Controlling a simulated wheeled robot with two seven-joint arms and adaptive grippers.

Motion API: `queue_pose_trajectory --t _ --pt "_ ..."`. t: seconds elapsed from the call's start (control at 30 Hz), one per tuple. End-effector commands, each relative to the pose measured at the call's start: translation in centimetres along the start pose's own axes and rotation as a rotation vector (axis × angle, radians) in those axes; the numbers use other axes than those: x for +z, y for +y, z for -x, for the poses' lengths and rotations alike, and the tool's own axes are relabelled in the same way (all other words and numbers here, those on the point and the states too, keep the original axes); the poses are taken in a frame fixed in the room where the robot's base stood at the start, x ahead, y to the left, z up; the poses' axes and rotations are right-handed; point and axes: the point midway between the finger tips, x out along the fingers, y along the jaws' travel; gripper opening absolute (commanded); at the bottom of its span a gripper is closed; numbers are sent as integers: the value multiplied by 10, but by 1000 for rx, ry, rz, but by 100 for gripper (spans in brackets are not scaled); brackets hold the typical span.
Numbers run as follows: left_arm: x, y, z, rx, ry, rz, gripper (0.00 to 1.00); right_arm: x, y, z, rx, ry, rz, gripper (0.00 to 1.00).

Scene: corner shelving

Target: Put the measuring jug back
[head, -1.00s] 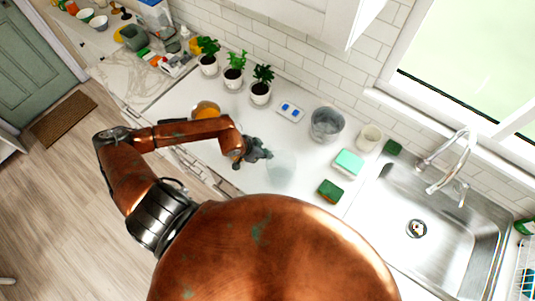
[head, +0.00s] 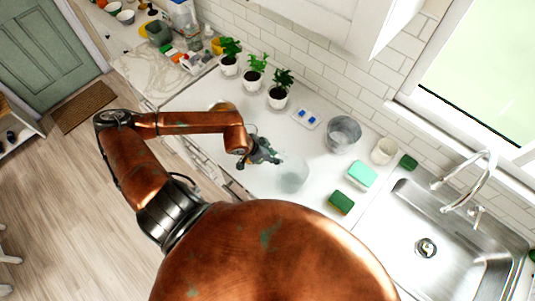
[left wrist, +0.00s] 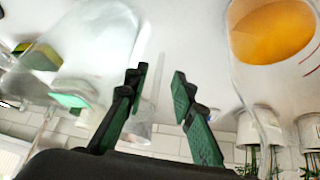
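A clear, see-through vessel (head: 291,174) stands on the white counter, beside the fingers of my left gripper (head: 263,153). It also shows at the left of the left wrist view (left wrist: 90,50). A second clear vessel with orange contents and red marks on its wall, which looks like the measuring jug (left wrist: 272,32), is at the right of that view. In the head view my left arm mostly hides it. In the left wrist view my left gripper (left wrist: 157,95) has its fingers apart with nothing held between them. My right gripper is out of view.
Several potted plants (head: 278,97) line the wall. A blue-and-white item (head: 306,119), a grey translucent bin (head: 343,134), a white cup (head: 384,150) and sponges (head: 362,174) stand on the counter. The sink (head: 435,220) is at the right.

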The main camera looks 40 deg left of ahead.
Motion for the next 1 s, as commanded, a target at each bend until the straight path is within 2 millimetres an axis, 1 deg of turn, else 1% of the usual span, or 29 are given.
queue_pose_trajectory --t 0.1,0.2,0.3,0.4,0.6,1.0 --pt "2 -1 23 -2 -2 -4 24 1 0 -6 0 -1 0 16" --pt "2 0 39 -1 -3 -4 24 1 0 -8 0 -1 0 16" --pt "1 -1 53 -2 -2 -3 24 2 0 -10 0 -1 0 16" --pt "1 0 63 0 -2 -2 24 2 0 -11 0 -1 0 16" --pt "0 1 72 1 -1 0 24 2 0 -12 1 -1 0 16" --pt "0 1 72 2 0 0 24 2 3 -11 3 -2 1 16"
